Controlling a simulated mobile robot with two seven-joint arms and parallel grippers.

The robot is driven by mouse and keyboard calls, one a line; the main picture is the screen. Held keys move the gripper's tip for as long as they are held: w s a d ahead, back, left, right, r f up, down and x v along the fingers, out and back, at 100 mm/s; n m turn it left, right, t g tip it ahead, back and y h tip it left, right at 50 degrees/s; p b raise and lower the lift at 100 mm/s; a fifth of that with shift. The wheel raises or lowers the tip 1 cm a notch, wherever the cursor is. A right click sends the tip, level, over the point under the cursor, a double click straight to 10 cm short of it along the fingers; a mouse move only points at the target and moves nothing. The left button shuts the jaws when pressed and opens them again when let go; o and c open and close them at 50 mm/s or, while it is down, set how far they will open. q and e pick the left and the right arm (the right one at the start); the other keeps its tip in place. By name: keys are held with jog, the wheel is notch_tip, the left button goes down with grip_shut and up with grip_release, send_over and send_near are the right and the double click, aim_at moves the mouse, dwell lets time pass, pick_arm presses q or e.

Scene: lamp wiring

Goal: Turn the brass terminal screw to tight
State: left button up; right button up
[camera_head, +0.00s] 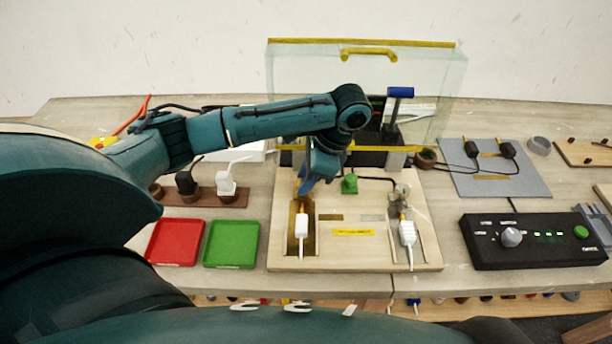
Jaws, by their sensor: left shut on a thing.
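A light wooden wiring board (350,255) lies on the table in front of me. On its left side is a brass-coloured plate (310,240) with a white wire end piece (301,225) on it. My left gripper (303,190) reaches down from above to the top end of this plate. It is shut on the brass terminal screw there, and the fingers hide most of the screw. On the right side of the board is a silver terminal (401,192) with another white wire end piece (407,232). My right gripper is not in view.
A clear cover with yellow edges (300,65) stands behind the board. Red (176,243) and green (231,244) trays lie to the left. A black control box with a knob (510,238) and a grey mat with black plugs (520,180) are to the right.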

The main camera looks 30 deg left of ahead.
pick_arm(q)
jog(key=m+t, duration=0.1)
jog(key=m, duration=0.2)
jog(key=shift+s+y, duration=0.1)
jog(key=shift+y, duration=0.2)
jog(key=shift+s+d+m+t, duration=0.1)
jog(key=shift+m+t, duration=0.7)
jog(key=shift+m, duration=1.2)
jog(key=o, duration=1)
jog(key=shift+c, duration=0.2)
jog(key=shift+r, duration=0.1)
jog(key=v, duration=1.3)
jog(key=shift+d, duration=0.15)
jog(key=shift+s, duration=0.1)
